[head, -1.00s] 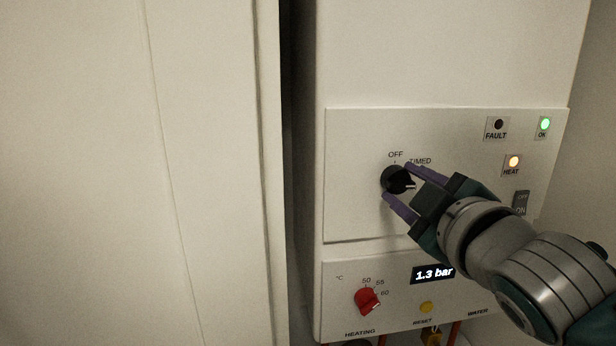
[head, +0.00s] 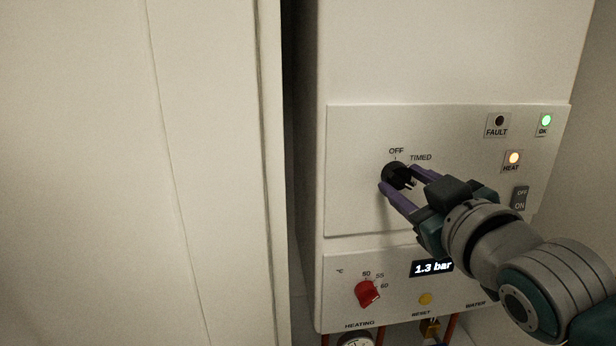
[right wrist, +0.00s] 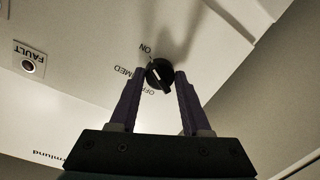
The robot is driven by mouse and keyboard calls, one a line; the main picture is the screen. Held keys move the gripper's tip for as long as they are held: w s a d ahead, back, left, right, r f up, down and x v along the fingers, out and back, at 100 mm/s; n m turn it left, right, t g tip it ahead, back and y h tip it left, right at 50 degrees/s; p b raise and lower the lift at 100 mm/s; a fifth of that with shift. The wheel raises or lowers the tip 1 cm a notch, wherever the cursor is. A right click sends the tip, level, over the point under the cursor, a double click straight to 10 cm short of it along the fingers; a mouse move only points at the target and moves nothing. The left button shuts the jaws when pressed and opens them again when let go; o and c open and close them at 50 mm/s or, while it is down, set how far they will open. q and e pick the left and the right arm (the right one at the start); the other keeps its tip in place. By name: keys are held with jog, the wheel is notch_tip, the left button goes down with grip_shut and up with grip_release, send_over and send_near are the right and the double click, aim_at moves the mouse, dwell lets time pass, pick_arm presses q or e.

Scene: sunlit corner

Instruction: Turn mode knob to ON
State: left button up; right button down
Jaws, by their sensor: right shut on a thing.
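The black mode knob (head: 394,174) is on the white upper panel, with OFF above it and TIMED at its upper right. In the head view my right gripper hides the place right of the knob. In the right wrist view the knob (right wrist: 159,75) sits between the fingertips, and the ON, TIMED and OFF labels show. Its light pointer line points roughly toward the ON label (right wrist: 146,48); exact alignment is hard to tell. My right gripper (head: 398,178) is shut on the knob, its purple fingers on either side. My left gripper is not in view.
A red heating knob (head: 367,293), a 1.3 bar display (head: 433,268) and a yellow reset button (head: 425,299) are on the lower panel. A small OFF/ON switch (head: 520,198) is near my right wrist. The green OK and orange HEAT lamps are lit; FAULT is dark.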

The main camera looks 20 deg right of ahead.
jog(key=shift+c, duration=1.8)
grip_release()
jog(key=b+v, duration=0.2)
jog(key=v, duration=0.8)
